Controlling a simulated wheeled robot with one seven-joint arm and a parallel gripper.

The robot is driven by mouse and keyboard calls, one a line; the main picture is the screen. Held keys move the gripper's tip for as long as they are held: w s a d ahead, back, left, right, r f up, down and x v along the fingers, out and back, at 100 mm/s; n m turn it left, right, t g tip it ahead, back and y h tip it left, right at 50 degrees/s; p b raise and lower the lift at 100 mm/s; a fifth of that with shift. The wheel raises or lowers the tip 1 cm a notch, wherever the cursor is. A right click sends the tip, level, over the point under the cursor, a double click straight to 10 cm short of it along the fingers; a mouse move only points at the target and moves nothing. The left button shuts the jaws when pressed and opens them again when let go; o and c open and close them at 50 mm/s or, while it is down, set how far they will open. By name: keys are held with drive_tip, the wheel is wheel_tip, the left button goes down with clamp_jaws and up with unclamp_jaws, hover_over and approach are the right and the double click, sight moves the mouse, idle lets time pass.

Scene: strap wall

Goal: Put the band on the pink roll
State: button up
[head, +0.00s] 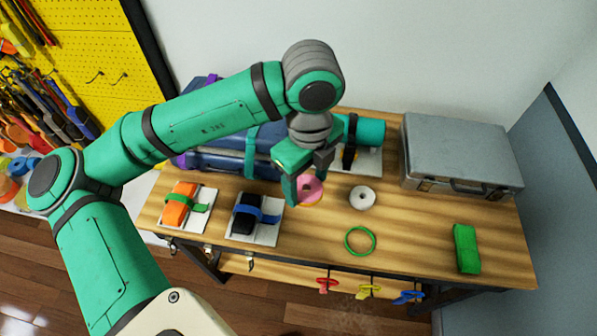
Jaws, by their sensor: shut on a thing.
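The pink roll (311,188) is a short ring with a hole, above the middle of the wooden bench. My gripper (306,181) has its fingers on either side of it and looks shut on it; the contact is partly hidden by the fingers. A thin orange-yellow edge (312,205) shows just under the roll; I cannot tell whether it is a separate thing. A green band (360,241) lies flat as an open ring on the bench, to the right and nearer the front edge, apart from my gripper.
A white roll (362,197) stands right of the pink one. A grey case (458,150) and a green block (466,248) are at the right. Strapped orange (178,207) and black (247,217) items lie on white boards at left. A large blue strapped bundle (217,150) lies behind.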

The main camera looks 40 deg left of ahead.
drive_tip(key=shift+s+a+f, duration=0.1)
drive_tip(key=shift+a+f, duration=0.05)
drive_tip(key=shift+f, duration=0.6)
drive_tip(key=shift+s+a+f, duration=0.1)
drive_tip(key=shift+f, duration=0.6)
drive_tip(key=o, duration=1.2)
drive_tip(key=shift+r, duration=0.1)
drive_tip(key=shift+w+r, duration=0.15)
drive_tip(key=shift+r, duration=3.75)
